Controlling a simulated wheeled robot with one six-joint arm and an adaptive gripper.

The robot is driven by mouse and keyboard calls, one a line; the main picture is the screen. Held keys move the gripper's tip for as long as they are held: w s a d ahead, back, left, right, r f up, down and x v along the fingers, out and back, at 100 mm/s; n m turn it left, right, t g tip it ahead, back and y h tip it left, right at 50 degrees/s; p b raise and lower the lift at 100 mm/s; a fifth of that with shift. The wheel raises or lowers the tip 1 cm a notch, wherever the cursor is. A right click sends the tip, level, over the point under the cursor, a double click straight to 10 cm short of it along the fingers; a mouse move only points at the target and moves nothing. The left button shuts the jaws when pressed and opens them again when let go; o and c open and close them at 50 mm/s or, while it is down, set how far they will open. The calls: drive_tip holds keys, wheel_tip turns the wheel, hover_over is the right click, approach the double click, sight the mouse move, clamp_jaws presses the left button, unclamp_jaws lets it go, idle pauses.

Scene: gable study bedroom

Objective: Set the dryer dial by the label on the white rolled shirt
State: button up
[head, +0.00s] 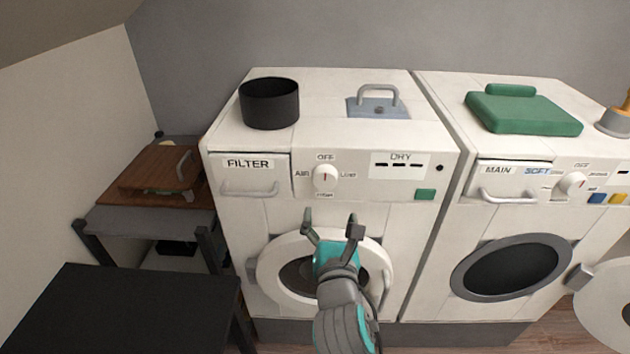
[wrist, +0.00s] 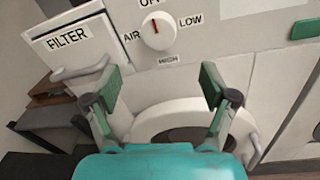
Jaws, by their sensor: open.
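The dryer (head: 225,213) is the left white machine, with a FILTER drawer and a DRY panel. Its white dial (head: 325,178) has a red mark pointing up toward OFF; AIR is to the left, LOW to the right, and HIGH below. The dial also shows in the wrist view (wrist: 158,34) with the red mark near the top. My gripper (head: 331,224) is open and empty, below the dial and in front of the round dryer door (head: 268,272). In the wrist view its two fingers (wrist: 160,88) are spread apart below the dial. I see no white rolled shirt or label on one.
A black pot (head: 269,106) and a blue lid-like panel with a handle (head: 362,108) are on the dryer top. A washer (head: 440,205) with a green folded item (head: 525,112) stands right, its round door open. A brown box (head: 155,170) sits on a stand at left.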

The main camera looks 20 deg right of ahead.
sight(326, 181)
drive_tip(key=x, duration=1.1)
drive_tip(key=shift+r, duration=0.1)
drive_tip(key=c, duration=1.2)
